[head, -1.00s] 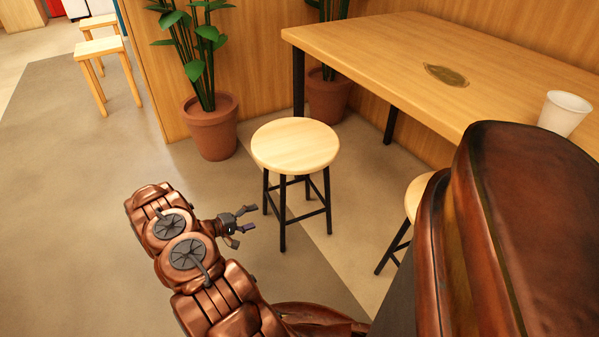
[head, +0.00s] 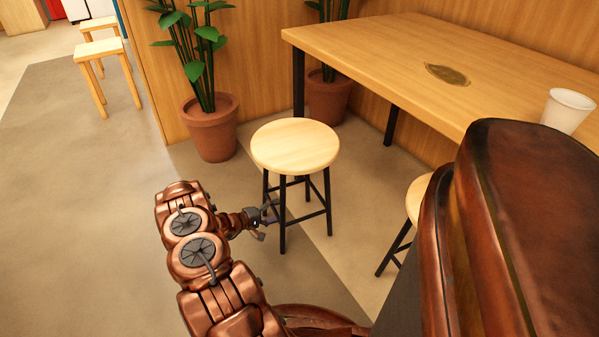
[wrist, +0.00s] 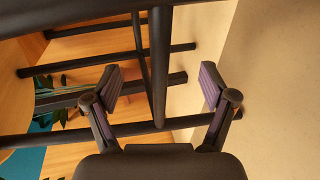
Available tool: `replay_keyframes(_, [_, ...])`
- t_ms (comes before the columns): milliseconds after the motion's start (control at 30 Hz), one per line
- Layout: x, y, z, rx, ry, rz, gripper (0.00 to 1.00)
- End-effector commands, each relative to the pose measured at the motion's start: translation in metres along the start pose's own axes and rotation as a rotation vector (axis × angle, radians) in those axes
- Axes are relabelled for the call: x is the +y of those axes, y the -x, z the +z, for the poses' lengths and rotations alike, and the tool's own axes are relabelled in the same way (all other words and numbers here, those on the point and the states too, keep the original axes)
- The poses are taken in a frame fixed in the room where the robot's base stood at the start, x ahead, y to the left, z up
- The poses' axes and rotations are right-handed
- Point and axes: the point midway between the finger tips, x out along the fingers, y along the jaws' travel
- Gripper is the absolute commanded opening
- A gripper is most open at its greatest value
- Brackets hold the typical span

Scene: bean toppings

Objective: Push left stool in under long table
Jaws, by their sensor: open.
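The left stool (head: 295,146) has a round light wood seat and black legs. It stands upright on the floor in front of the long table (head: 440,65), outside the table's near-left corner. My gripper (head: 267,219) is at the stool's lower left side, close to its near legs. In the wrist view, my gripper (wrist: 162,88) is open, with a black stool leg (wrist: 160,65) between its two fingers. Black crossbars (wrist: 110,134) run behind and beside the fingers. I cannot tell whether the fingers touch the leg.
A second stool (head: 418,197) stands to the right, partly hidden by my own body. Potted plants (head: 210,130) stand by the wood wall. A white cup (head: 567,110) is on the table. Wooden stools (head: 103,48) are far left. The floor at left is clear.

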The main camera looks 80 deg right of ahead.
Motion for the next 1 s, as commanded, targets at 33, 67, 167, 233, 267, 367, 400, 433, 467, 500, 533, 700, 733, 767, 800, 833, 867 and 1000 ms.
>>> replay_keyframes(33, [0.0,-0.002,0.0,0.0,0.0,0.0,0.83])
replay_keyframes(67, [0.0,-0.003,0.0,0.0,0.0,0.0,0.83])
replay_keyframes(167, [0.0,-0.004,0.0,0.0,0.0,0.0,0.83])
replay_keyframes(233, [0.0,-0.004,0.0,0.0,0.0,0.001,0.83])
replay_keyframes(267, [0.0,-0.004,0.0,0.0,0.0,0.001,0.83])
replay_keyframes(367, [0.0,-0.004,0.0,0.0,0.0,0.001,0.83])
replay_keyframes(400, [0.0,-0.004,0.0,0.0,0.0,0.001,0.83])
replay_keyframes(433, [0.0,-0.004,0.0,0.0,0.0,0.001,0.83])
replay_keyframes(467, [0.0,-0.005,0.0,0.0,0.0,0.001,0.83])
replay_keyframes(500, [0.0,-0.005,0.0,-0.001,0.0,0.001,0.83])
replay_keyframes(533, [0.001,-0.006,0.0,-0.001,-0.001,0.001,0.83])
replay_keyframes(700, [0.003,-0.015,0.0,-0.001,-0.002,0.001,0.83])
replay_keyframes(733, [0.004,-0.017,0.0,-0.002,-0.002,0.001,0.83])
replay_keyframes(767, [0.004,-0.019,0.0,-0.002,-0.002,0.001,0.83])
replay_keyframes(800, [0.004,-0.021,0.001,-0.003,-0.002,0.001,0.83])
replay_keyframes(833, [0.005,-0.023,0.001,-0.003,-0.002,0.001,0.83])
replay_keyframes(867, [0.005,-0.024,0.0,-0.002,-0.002,0.002,0.83])
replay_keyframes(1000, [0.007,-0.032,0.0,-0.001,-0.002,0.002,0.83])
